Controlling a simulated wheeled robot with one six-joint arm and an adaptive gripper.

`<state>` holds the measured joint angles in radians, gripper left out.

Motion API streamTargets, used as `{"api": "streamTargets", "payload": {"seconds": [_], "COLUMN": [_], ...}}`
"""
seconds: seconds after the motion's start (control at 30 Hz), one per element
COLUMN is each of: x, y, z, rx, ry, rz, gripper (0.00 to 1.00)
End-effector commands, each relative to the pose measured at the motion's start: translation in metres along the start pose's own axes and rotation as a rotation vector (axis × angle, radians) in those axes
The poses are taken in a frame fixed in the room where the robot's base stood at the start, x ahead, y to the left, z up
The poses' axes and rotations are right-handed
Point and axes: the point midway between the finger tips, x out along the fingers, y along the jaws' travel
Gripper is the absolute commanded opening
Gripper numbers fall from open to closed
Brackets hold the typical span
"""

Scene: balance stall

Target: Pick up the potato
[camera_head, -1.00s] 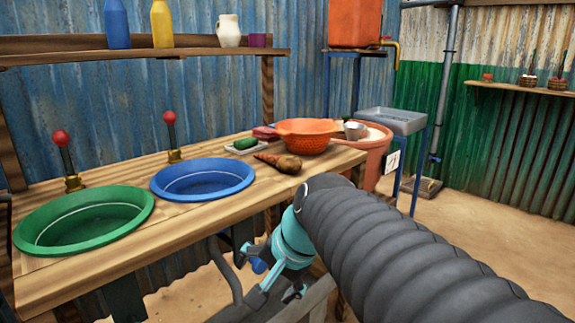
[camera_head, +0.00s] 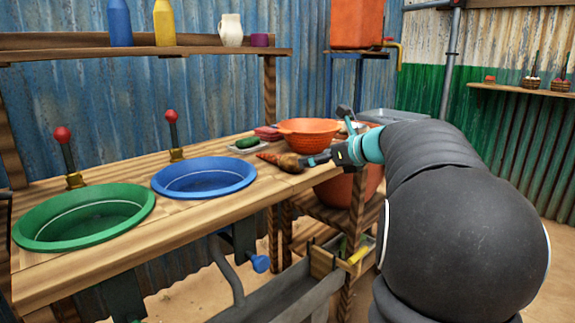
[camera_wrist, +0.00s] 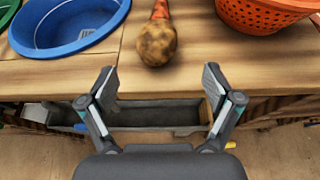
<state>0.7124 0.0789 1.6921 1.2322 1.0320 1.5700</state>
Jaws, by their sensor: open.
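The potato (camera_wrist: 157,43) is round, brown and speckled, and lies near the front edge of the wooden counter in the wrist view. In the head view the potato (camera_head: 291,163) sits at the thick end of an orange carrot (camera_head: 269,157), close to my gripper. The carrot (camera_wrist: 160,10) lies just behind the potato in the wrist view. My gripper (camera_wrist: 162,75) is open and empty, its fingers spread wide, with the potato ahead of it and between the lines of the fingers. In the head view my gripper (camera_head: 328,133) reaches in from the right at the counter's end.
A blue basin (camera_head: 203,177) and a green basin (camera_head: 84,215) stand left on the counter. An orange colander (camera_head: 307,134) is behind the potato, beside a tray with a green vegetable (camera_head: 247,142). A grey trough (camera_wrist: 150,115) hangs below the counter's front edge.

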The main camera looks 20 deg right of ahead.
Motion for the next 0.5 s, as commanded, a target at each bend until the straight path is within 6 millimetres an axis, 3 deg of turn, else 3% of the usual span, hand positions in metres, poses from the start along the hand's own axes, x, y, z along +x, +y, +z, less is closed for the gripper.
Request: {"api": "streamTargets", "payload": {"seconds": [0.2,0.5], "x": [0.033,0.048], "y": [0.001,0.002], "z": [0.0,-0.001], "rx": [-0.002,-0.003], "ry": [0.001,0.001], "rz": [0.002,0.001], "gripper": [0.9,0.9]}}
